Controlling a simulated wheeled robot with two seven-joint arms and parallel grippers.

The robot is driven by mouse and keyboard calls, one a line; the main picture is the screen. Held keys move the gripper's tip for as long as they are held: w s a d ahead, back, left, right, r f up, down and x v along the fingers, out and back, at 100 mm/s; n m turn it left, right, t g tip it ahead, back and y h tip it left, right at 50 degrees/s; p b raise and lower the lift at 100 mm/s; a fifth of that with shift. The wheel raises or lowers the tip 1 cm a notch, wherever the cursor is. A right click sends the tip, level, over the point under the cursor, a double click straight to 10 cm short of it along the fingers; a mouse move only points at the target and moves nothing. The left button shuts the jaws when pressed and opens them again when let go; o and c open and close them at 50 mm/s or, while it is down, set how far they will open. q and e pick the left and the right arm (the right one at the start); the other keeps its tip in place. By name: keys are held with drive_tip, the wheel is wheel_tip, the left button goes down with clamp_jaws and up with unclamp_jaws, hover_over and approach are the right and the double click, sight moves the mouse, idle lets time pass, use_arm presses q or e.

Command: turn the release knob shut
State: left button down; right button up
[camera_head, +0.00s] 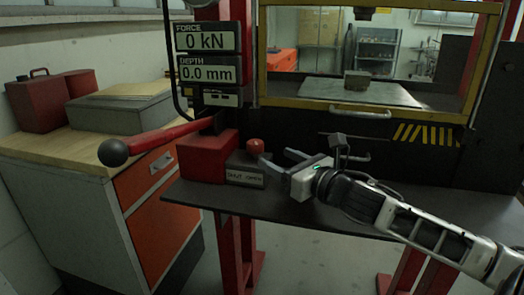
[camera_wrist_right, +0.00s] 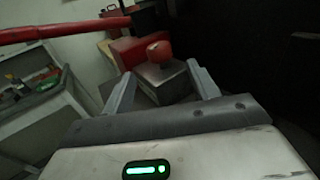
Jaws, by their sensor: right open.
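The release knob (camera_head: 255,147) is a small round red knob on top of a dark grey block (camera_head: 244,179) with a label on its front. In the right wrist view the knob (camera_wrist_right: 159,49) is ahead, between and beyond the two fingertips. My right gripper (camera_head: 277,160) is open and empty, just right of the block, its fingers pointing at the knob. It also shows in the right wrist view (camera_wrist_right: 160,80). No contact with the knob is visible. My left gripper is not in view.
A red pump body (camera_head: 208,157) with a long red lever (camera_head: 160,138) ending in a black ball stands left of the block. The yellow-framed press guard (camera_head: 360,104) rises behind. The dark bench top (camera_head: 290,211) is clear in front. An orange-drawer cabinet (camera_head: 150,185) stands left.

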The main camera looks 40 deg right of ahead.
sight(261, 150)
drive_tip(key=shift+w+a+p, duration=0.2)
drive_tip(key=shift+w+p, duration=0.1)
drive_tip(key=shift+w, duration=1.35)
drive_tip(key=shift+w+a+p, duration=0.2)
drive_tip(key=shift+w+p, duration=0.05)
drive_tip(key=shift+w, duration=1.35)
drive_tip(key=c, duration=1)
